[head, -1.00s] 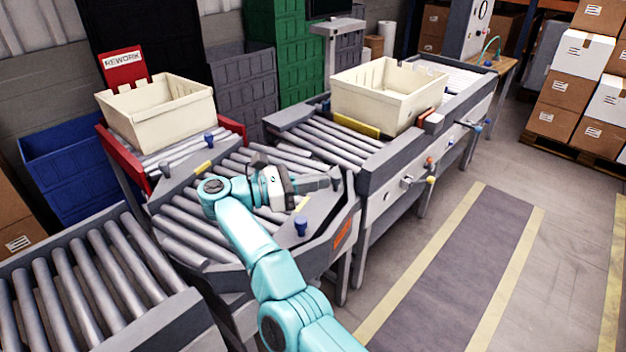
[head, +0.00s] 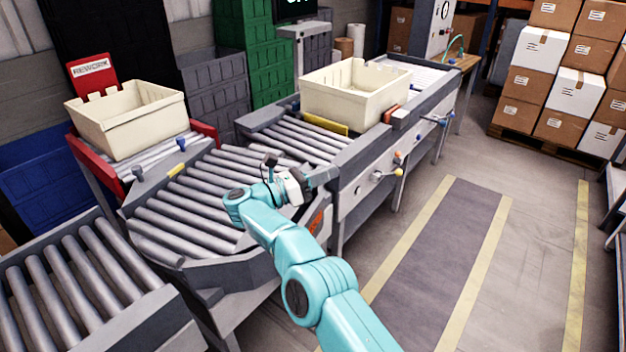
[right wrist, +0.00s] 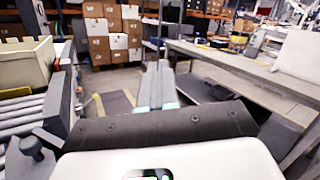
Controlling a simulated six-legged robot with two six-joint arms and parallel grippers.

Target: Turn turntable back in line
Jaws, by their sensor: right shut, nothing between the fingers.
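The turntable (head: 185,215) is the grey roller deck in the middle of the conveyor line. Its rollers slant roughly like those of the conveyor behind it; I cannot tell whether it is exactly in line. My right gripper (head: 326,176) is shut and empty, above the turntable's right edge near the conveyor frame. Its fingers also show together in the right wrist view (right wrist: 158,82), pointing towards the aisle. My arm hides the turntable's near right corner. My left gripper is out of view.
A cream tote (head: 355,98) sits on the far conveyor behind a yellow stop (head: 325,122). Another tote (head: 130,122) sits on the red rework spur. A separate roller conveyor (head: 75,285) lies at near left. The aisle (head: 440,250) at right is clear.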

